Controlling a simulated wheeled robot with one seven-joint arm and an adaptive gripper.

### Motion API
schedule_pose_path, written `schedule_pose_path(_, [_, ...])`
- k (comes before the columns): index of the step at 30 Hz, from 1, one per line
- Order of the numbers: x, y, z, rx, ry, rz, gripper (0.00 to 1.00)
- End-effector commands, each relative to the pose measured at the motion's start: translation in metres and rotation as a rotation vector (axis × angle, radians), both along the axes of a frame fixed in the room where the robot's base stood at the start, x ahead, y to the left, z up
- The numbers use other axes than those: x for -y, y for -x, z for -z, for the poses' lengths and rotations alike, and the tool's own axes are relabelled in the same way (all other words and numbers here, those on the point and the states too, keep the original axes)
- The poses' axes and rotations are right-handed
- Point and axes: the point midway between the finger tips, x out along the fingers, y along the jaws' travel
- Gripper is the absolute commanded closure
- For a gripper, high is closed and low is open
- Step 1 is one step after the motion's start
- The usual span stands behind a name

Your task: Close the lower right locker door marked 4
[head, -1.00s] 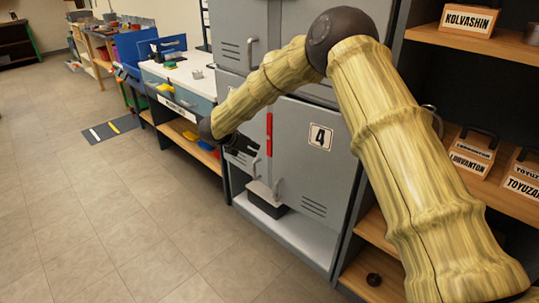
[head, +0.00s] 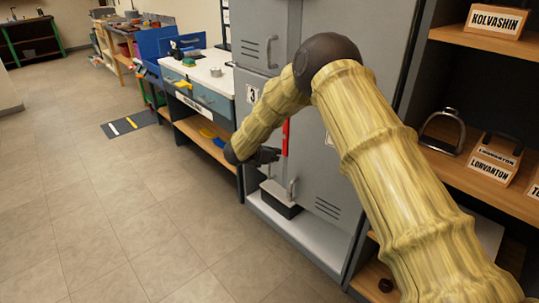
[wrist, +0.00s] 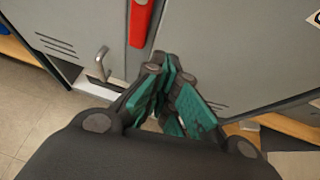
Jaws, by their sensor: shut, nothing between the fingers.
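The grey lower right locker door (head: 312,180) faces me. My arm covers most of its number plate in the head view; a corner of the plate shows in the wrist view (wrist: 314,18). My gripper (head: 275,154) is shut and empty, in front of the lockers near the strip's lower end. Its teal-padded fingers (wrist: 172,88) show below the strip in the wrist view.
The locker door marked 3 (head: 252,93) is to the left, partly behind my arm. A dark box (head: 280,200) sits on the ledge below the doors. A wooden shelf (head: 490,180) with a stirrup and name blocks stands at right.

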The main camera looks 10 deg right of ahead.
Motion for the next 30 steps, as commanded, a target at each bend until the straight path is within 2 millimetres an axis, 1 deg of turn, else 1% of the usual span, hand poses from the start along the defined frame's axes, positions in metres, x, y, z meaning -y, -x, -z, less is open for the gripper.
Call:
schedule_pose_path(1, [0.007,-0.004,0.005,-0.001,0.002,0.001,1.0])
schedule_pose_path(5, [0.021,-0.016,0.016,-0.001,0.001,0.001,1.0])
schedule_pose_path(12, [0.044,-0.035,0.015,0.0,0.001,0.001,1.0])
schedule_pose_path(18, [0.051,-0.041,0.016,-0.001,0.0,0.001,1.0])
schedule_pose_path(30, [0.053,-0.043,0.017,0.0,0.0,0.004,1.0])
